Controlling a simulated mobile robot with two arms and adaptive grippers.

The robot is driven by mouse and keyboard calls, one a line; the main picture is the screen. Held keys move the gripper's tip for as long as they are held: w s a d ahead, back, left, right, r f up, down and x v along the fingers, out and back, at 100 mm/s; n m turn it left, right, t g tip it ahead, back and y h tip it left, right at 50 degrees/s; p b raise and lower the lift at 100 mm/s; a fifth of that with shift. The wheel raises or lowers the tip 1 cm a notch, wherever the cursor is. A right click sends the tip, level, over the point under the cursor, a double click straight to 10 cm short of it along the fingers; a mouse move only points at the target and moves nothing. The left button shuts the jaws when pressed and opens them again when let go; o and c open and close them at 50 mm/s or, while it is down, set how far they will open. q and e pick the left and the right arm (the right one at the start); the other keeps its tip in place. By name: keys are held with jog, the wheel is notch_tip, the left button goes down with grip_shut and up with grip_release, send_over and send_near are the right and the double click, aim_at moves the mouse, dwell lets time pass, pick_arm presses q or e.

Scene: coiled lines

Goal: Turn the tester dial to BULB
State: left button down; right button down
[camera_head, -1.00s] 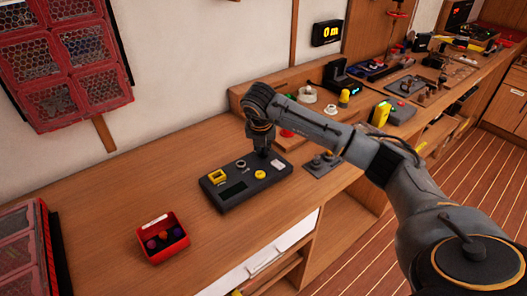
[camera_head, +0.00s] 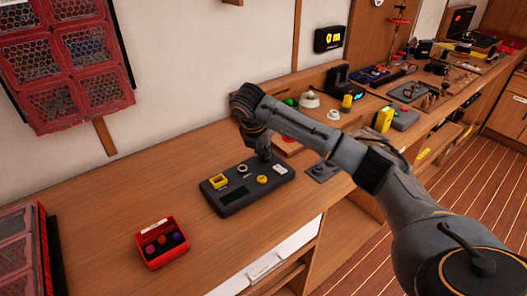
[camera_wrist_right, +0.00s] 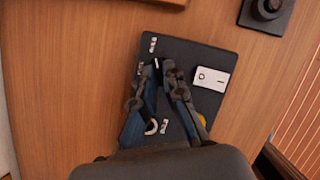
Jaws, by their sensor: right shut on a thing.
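The tester (camera_head: 238,199) is a dark flat box on the wooden bench. It carries a yellow square socket, a pale ring, a round yellow part and a white plate with marks (camera_wrist_right: 211,79). My right gripper (camera_head: 264,157) points down at its far edge. In the right wrist view the fingers (camera_wrist_right: 160,65) are drawn together over the box, among small white labels. The dial is hidden between or under the fingertips, so its pointer cannot be seen. The labels are too small to read. My left gripper is not in view.
A red open box (camera_head: 162,244) with small round things stands at the front left. A small dark plate with a knob (camera_head: 322,170) lies right of the tester. More devices line the bench at the back right.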

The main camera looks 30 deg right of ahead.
jog(key=c, duration=1.4)
grip_release()
jog(key=v, duration=1.2)
jog(key=shift+w+d, duration=0.1)
